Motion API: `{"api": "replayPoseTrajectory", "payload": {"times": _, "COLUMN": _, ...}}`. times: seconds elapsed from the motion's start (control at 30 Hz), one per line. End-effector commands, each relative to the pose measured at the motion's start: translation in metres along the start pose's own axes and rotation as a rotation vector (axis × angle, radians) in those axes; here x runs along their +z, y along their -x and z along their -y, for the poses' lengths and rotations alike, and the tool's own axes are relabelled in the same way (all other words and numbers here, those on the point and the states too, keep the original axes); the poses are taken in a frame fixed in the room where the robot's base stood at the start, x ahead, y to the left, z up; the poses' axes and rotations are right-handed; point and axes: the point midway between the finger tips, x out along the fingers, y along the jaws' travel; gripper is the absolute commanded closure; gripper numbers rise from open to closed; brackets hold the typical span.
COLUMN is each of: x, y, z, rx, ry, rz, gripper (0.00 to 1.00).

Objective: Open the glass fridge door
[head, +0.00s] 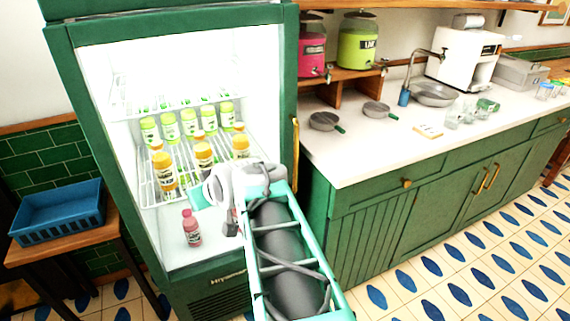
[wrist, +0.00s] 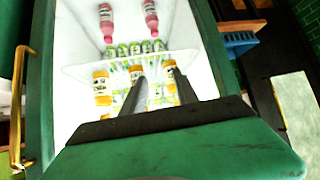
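The glass fridge (head: 170,60) has a green frame and a lit white interior with bottles on its shelves. No gap shows at the door's edge, so the door looks shut; the clear glass is hard to make out. A vertical brass handle (head: 295,150) is on the frame's right side. It also shows at the left edge of the wrist view (wrist: 17,100). My gripper (wrist: 156,80) is in front of the glass, with two dark fingers apart and nothing seen between them but bottles behind. It is away from the handle, which lies to its right in the head view.
A white counter (head: 375,150) with green cabinets stands right of the fridge, holding pans, glasses and a sink. Drink dispensers (head: 358,40) stand on a wooden riser. A blue crate (head: 60,212) sits on a small table at left. Patterned floor (head: 440,275) is clear at front right.

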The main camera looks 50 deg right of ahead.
Motion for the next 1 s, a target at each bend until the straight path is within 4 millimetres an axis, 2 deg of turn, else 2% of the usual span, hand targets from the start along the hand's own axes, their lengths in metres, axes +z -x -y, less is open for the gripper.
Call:
{"api": "replayPoseTrajectory", "payload": {"times": 0.03, "x": 0.009, "y": -0.019, "z": -0.044, "rx": 0.054, "ry": -0.039, "rz": -0.093, "gripper": 0.64}}
{"api": "replayPoseTrajectory", "payload": {"times": 0.07, "x": 0.004, "y": -0.02, "z": -0.068, "rx": 0.084, "ry": -0.055, "rz": -0.156, "gripper": 0.64}}
{"api": "replayPoseTrajectory", "payload": {"times": 0.13, "x": -0.003, "y": -0.015, "z": -0.126, "rx": 0.161, "ry": -0.085, "rz": -0.303, "gripper": 0.64}}
{"api": "replayPoseTrajectory", "payload": {"times": 0.2, "x": -0.004, "y": 0.002, "z": -0.179, "rx": 0.242, "ry": -0.106, "rz": -0.437, "gripper": 0.64}}
{"api": "replayPoseTrajectory", "payload": {"times": 0.3, "x": -0.002, "y": 0.033, "z": -0.235, "rx": 0.341, "ry": -0.119, "rz": -0.584, "gripper": 0.64}}
{"api": "replayPoseTrajectory", "payload": {"times": 0.33, "x": -0.001, "y": 0.041, "z": -0.245, "rx": 0.362, "ry": -0.12, "rz": -0.616, "gripper": 0.64}}
{"api": "replayPoseTrajectory", "payload": {"times": 0.4, "x": -0.001, "y": 0.057, "z": -0.262, "rx": 0.397, "ry": -0.12, "rz": -0.665, "gripper": 0.64}}
{"api": "replayPoseTrajectory", "payload": {"times": 0.5, "x": -0.005, "y": 0.063, "z": -0.271, "rx": 0.411, "ry": -0.12, "rz": -0.689, "gripper": 0.64}}
{"api": "replayPoseTrajectory", "payload": {"times": 0.8, "x": -0.038, "y": 0.026, "z": -0.29, "rx": 0.407, "ry": -0.121, "rz": -0.686, "gripper": 0.64}}
{"api": "replayPoseTrajectory", "payload": {"times": 1.0, "x": -0.05, "y": 0.012, "z": -0.299, "rx": 0.409, "ry": -0.12, "rz": -0.687, "gripper": 0.64}}
